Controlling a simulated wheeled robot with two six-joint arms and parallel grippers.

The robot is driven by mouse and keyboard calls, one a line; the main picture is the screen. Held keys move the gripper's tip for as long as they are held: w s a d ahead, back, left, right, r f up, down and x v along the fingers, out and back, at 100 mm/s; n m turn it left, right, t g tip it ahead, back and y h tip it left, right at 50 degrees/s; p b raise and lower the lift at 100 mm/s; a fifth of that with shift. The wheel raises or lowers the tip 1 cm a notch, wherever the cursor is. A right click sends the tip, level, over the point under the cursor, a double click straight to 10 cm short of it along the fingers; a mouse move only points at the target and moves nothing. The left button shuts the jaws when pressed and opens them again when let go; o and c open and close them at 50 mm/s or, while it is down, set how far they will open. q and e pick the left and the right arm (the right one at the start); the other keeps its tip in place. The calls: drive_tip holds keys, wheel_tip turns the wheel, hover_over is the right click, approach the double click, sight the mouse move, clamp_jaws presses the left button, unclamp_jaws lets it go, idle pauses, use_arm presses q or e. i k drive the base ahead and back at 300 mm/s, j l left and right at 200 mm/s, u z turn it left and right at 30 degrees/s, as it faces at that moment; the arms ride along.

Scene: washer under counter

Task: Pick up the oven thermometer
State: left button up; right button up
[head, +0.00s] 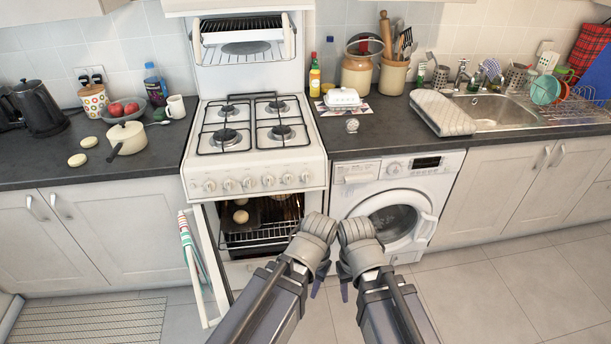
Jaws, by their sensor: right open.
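The oven thermometer (352,125) looks like a small round dial with a pale metal rim. It stands on the dark counter right of the stove, near the front edge and in front of the white butter dish. My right gripper (345,289) is open and hangs low in front of the washer, well below and short of the counter. My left gripper (318,287) is beside it, in front of the open oven. My arm links hide most of both grippers, and the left jaws cannot be made out. Neither gripper is near the thermometer.
The butter dish (342,98) is close behind the thermometer. The stove (258,160) stands to its left, with the oven door (205,270) hanging open. A folded towel mat (442,112) lies to the right by the sink (500,110). Counter between thermometer and mat is clear.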

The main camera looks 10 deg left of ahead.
sight(353, 124)
drive_tip(key=i+l, duration=0.5)
drive_tip(key=i, duration=0.15)
drive_tip(key=i+l, duration=0.55)
drive_tip(key=i, duration=0.15)
